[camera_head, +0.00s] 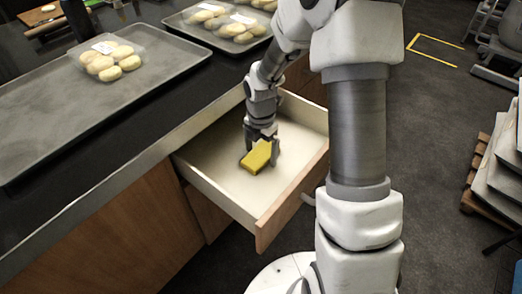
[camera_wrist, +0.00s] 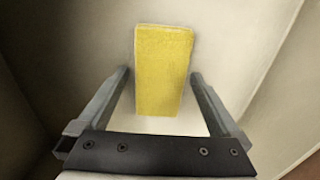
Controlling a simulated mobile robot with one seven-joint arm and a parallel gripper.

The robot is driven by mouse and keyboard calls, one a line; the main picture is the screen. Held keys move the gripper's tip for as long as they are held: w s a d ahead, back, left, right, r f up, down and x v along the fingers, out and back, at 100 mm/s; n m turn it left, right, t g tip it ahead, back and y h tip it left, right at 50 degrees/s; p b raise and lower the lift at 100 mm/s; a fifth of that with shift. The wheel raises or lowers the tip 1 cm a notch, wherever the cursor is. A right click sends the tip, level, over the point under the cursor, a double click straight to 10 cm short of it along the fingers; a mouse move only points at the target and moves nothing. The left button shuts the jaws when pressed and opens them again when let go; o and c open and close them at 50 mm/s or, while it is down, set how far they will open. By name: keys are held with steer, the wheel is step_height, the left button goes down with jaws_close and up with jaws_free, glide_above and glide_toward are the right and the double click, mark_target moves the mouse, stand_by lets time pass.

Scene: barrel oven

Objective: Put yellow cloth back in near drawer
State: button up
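The yellow cloth (camera_head: 256,158) is a flat, folded-looking rectangle inside the open drawer (camera_head: 215,182), and it appears to lie on the pale drawer floor. My gripper (camera_head: 262,142) reaches down into the drawer at the cloth. In the wrist view the cloth (camera_wrist: 163,70) shows between the two fingers of my gripper (camera_wrist: 160,78) and extends beyond their tips. The fingers are spread, with a narrow gap beside the cloth on the left. Contact on the right side is hard to judge.
The dark counter (camera_head: 150,112) with its metal edge runs above the drawer. A grey tray (camera_head: 60,110) with a pack of dough pieces or rolls (camera_head: 110,60) is on it. A second tray (camera_head: 190,28) holds more packs. The drawer walls close in around my gripper.

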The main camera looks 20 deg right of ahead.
step_height(320, 180, up, 12)
steer(key=p, duration=0.5)
step_height(320, 180, up, 8)
steer(key=m+t, duration=0.1)
steer(key=m, duration=0.5)
glide_above(261, 153)
steer(key=s, duration=0.4)
steer(key=s+r+m+t, duration=0.2)
steer(key=s+r+m, duration=0.4)
steer(key=s+m, duration=0.3)
steer(key=s+r+m+t, duration=0.3)
steer(key=s+r+m, duration=0.2)
steer(key=s+m, duration=0.4)
step_height(261, 153, up, 19)
steer(key=w+m+p, duration=0.1)
steer(key=p, duration=1.7)
steer(key=shift+w+p, duration=0.2)
steer(key=shift+p, duration=0.1)
